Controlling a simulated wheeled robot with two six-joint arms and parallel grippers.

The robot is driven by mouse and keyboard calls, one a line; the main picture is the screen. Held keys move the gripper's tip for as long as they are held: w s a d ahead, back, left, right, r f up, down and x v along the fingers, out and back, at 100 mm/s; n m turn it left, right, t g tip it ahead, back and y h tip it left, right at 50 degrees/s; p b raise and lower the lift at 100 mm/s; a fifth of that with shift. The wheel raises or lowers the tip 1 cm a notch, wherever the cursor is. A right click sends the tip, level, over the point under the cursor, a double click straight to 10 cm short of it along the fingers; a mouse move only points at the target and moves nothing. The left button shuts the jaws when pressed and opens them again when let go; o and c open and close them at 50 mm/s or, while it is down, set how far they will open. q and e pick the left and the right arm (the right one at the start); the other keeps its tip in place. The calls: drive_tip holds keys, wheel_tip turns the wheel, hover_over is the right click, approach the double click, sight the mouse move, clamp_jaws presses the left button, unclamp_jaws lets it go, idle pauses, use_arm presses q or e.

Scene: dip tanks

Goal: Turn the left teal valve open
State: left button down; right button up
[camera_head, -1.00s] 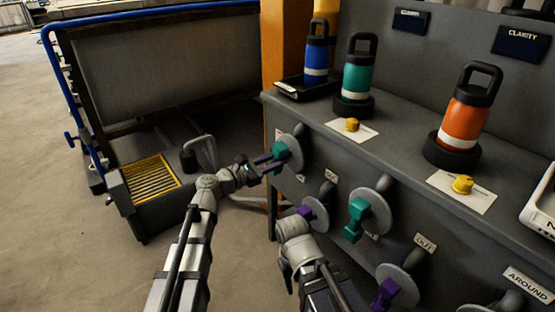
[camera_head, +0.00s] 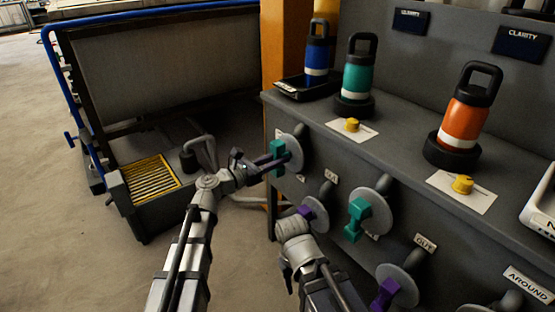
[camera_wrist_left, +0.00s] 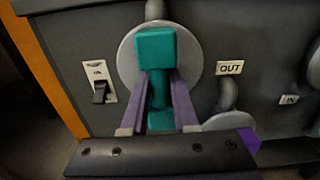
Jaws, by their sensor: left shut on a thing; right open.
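The left teal valve (camera_head: 278,158) is a teal handle on a round grey disc at the left end of the dark tank front. In the left wrist view its handle (camera_wrist_left: 156,48) stands upright in front of the disc (camera_wrist_left: 128,58). My left gripper (camera_head: 270,160) is shut on this handle, with a purple finger along each side of it in the wrist view (camera_wrist_left: 160,95). My right gripper (camera_head: 287,270) is open, low beside its wrist and away from the left teal valve; its fingertips are mostly hidden.
A second teal valve (camera_head: 356,218) and purple valves (camera_head: 307,212) (camera_head: 384,293) are on the same front. Blue (camera_head: 317,52), teal (camera_head: 357,76) and orange (camera_head: 468,116) bottles stand on the ledge above. An OUT label (camera_wrist_left: 230,68) and a black switch (camera_wrist_left: 100,92) flank the left valve.

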use_arm(q)
drive_tip(key=c, duration=0.7)
unclamp_jaws()
drive_tip(key=shift+a, duration=0.1)
drive_tip(key=v, duration=0.7)
drive_tip(key=shift+s+a, duration=0.25)
drive_tip(key=shift+f, duration=0.1)
